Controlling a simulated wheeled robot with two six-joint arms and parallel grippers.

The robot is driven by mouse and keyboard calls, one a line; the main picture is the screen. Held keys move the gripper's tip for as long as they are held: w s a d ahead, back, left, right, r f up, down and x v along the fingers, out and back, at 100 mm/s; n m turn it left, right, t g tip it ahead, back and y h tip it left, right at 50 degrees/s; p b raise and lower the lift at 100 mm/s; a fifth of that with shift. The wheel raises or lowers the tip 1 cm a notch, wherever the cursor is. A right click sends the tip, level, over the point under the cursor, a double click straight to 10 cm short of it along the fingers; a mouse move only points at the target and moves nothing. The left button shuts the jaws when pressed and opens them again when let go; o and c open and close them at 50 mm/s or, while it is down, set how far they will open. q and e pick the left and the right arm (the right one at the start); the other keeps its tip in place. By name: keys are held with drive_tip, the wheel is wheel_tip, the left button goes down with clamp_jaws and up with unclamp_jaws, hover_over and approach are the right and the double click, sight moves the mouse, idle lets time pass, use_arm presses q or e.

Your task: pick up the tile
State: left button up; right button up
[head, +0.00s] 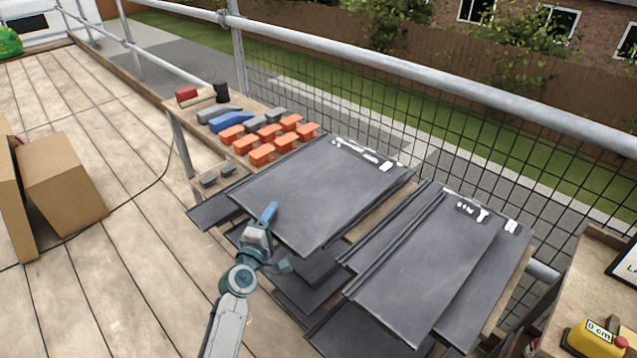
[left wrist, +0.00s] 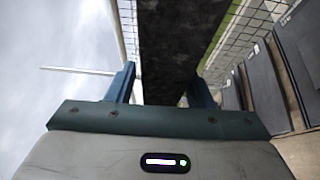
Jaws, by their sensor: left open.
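Dark grey tiles lie in two stacks on the bench. The top tile (head: 315,195) of the left stack has white marks along its far edge. My left gripper (head: 275,238) is at that tile's near left edge, with one blue finger showing over its top face. In the left wrist view a dark slab (left wrist: 175,45) stands between the two open fingers of my left gripper (left wrist: 163,85), with a gap visible beside the left finger. Whether either finger touches it, I cannot tell. My right gripper is not in view.
The right stack's top tile (head: 430,270) lies close by. Orange blocks (head: 262,154) and a blue item (head: 231,122) sit on the bench behind. A mesh guardrail runs along the far side. A cardboard box (head: 62,185) stands left on open planks. A yellow device (head: 597,340) sits at right.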

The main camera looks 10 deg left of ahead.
use_arm(q)
clamp_jaws()
idle(1.4)
drive_tip(key=shift+r, duration=0.1)
